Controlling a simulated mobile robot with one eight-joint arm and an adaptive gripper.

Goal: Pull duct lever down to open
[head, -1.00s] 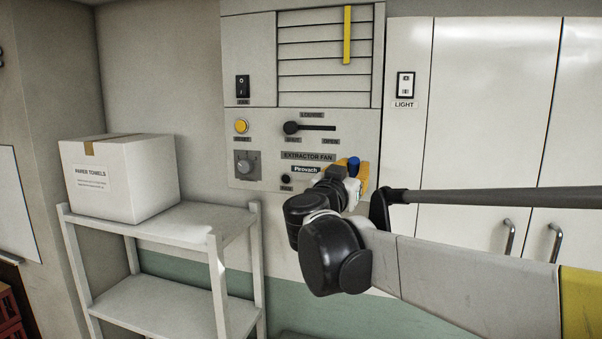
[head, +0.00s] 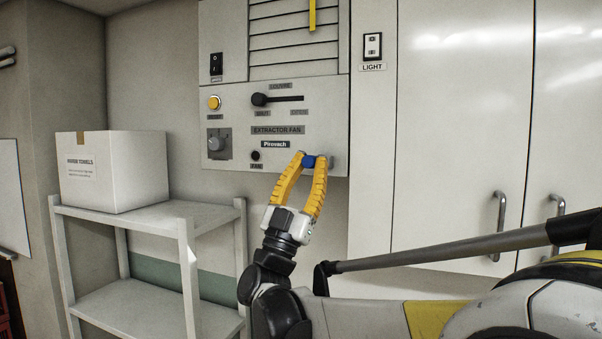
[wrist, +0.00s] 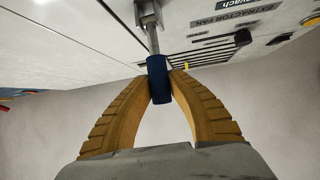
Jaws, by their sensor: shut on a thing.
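The lever has a blue grip (head: 309,161) at the lower right of the extractor fan panel (head: 225,125). In the wrist view the blue grip (wrist: 158,80) sits on a metal rod (wrist: 152,38) that runs to a bracket (wrist: 148,14) on the panel. My gripper (head: 309,162) is shut on the blue grip, its yellow fingers reaching up from below. In the wrist view both fingertips (wrist: 159,88) press on the sides of the grip. In the head view the fingers hide most of the rod.
A white shelf (head: 188,224) with a box (head: 112,172) stands at left. White cupboards (head: 450,130) with handles (head: 501,212) are at right.

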